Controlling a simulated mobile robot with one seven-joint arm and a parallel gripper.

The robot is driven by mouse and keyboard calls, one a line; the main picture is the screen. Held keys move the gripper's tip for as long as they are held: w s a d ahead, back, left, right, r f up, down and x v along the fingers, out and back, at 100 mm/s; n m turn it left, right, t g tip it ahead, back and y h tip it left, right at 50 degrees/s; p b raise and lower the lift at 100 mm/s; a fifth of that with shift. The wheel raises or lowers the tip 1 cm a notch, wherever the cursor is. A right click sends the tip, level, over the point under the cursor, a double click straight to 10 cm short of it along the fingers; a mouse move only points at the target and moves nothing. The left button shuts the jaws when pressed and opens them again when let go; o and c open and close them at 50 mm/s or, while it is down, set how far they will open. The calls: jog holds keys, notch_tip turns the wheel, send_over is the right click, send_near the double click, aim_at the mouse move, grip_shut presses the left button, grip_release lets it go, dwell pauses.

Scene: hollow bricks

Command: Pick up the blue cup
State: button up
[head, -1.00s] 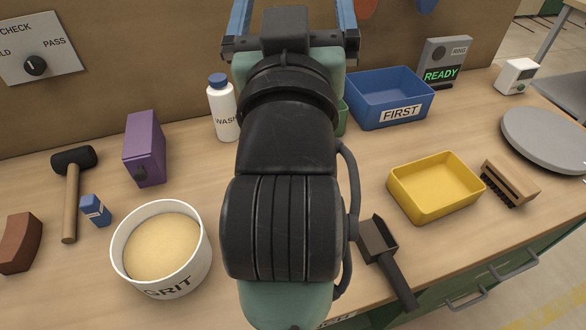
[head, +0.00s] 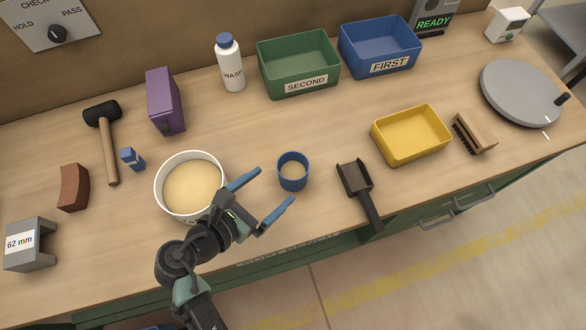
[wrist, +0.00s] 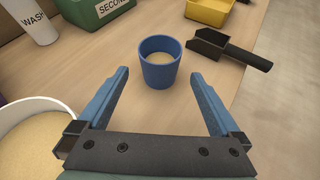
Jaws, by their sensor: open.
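The blue cup (head: 293,172) stands upright on the workbench and holds some tan grit. In the wrist view the blue cup (wrist: 159,70) is ahead, roughly centred beyond the gap between the fingertips. My gripper (head: 268,191) is open and empty, low over the bench, with its blue fingers pointing toward the cup. In the wrist view my gripper (wrist: 159,78) has one finger to each side of the cup's line, apart from it.
A white grit tub (head: 192,186) stands close to the left of my gripper. A black scoop (head: 358,190) lies right of the cup. Behind are the green SECOND bin (head: 299,65), blue FIRST bin (head: 381,48) and white bottle (head: 230,65). A yellow tray (head: 411,135) sits further right.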

aim_at(301, 164)
jog(key=shift+s+f+n, duration=0.2)
jog(key=shift+f+n, duration=0.05)
jog(key=shift+n, duration=0.15)
jog(key=x, duration=0.7)
jog(key=shift+w+d, duration=0.15)
jog(key=shift+d, duration=0.05)
jog(key=shift+x, duration=2.7)
jog(key=shift+a+f, duration=0.1)
jog(key=shift+a, duration=0.05)
jog(key=c, duration=1.4)
notch_tip(301, 164, up, 10)
jog(key=shift+r+p, duration=0.1)
jog(key=shift+p, duration=0.65)
